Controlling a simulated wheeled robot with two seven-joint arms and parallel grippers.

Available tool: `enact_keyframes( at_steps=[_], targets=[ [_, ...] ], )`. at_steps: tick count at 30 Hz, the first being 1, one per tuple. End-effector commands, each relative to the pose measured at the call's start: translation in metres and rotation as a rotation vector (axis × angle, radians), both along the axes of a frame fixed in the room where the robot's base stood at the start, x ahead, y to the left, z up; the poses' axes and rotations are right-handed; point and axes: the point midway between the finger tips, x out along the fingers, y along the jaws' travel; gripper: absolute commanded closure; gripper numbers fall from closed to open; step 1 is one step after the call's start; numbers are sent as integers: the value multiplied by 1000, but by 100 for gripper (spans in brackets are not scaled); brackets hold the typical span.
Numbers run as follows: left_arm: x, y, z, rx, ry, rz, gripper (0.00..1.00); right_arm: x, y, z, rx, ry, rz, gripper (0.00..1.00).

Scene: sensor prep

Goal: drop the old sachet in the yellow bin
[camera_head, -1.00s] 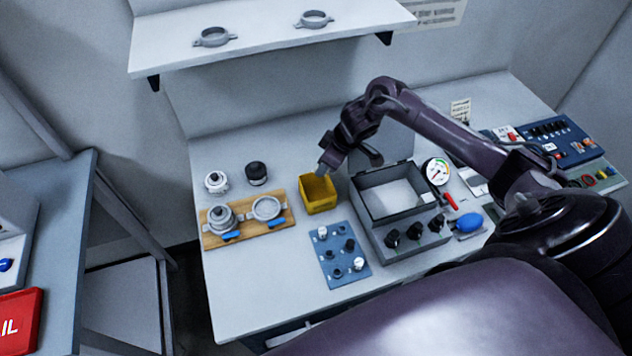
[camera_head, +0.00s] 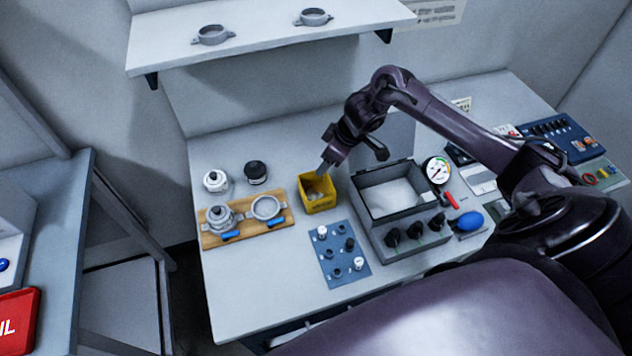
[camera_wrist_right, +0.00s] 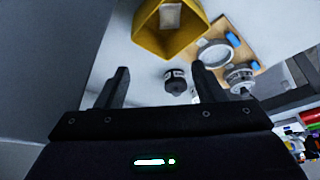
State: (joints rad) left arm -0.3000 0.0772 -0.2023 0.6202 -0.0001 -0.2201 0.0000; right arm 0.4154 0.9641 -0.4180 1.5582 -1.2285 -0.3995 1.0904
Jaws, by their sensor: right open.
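The yellow bin (camera_head: 319,207) stands on the bench right of the wooden board; it also shows at the top of the right wrist view (camera_wrist_right: 163,46). A small pale sachet (camera_head: 315,195) lies inside the bin, and it also shows there in the right wrist view (camera_wrist_right: 170,14). My right gripper (camera_head: 325,166) is above the bin's back edge, apart from the sachet. In the right wrist view its two fingers (camera_wrist_right: 163,84) are spread with nothing between them. My left gripper is out of view.
A wooden board (camera_head: 246,232) with metal fittings lies left of the bin, with two round caps behind it. A grey open case (camera_head: 374,222) stands right of the bin. A blue panel (camera_head: 333,262) with knobs lies in front. A shelf (camera_head: 265,40) hangs above the bench.

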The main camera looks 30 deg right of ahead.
Motion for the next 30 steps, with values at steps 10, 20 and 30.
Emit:
enact_keyframes(
  at_steps=[10,20,30],
  targets=[
    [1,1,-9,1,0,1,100,-16,-11,45,-1,-1,1,38],
    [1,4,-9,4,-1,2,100,-18,-11,49,-1,1,0,38],
    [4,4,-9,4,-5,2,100,-18,-11,49,-1,1,0,38]
  ],
)
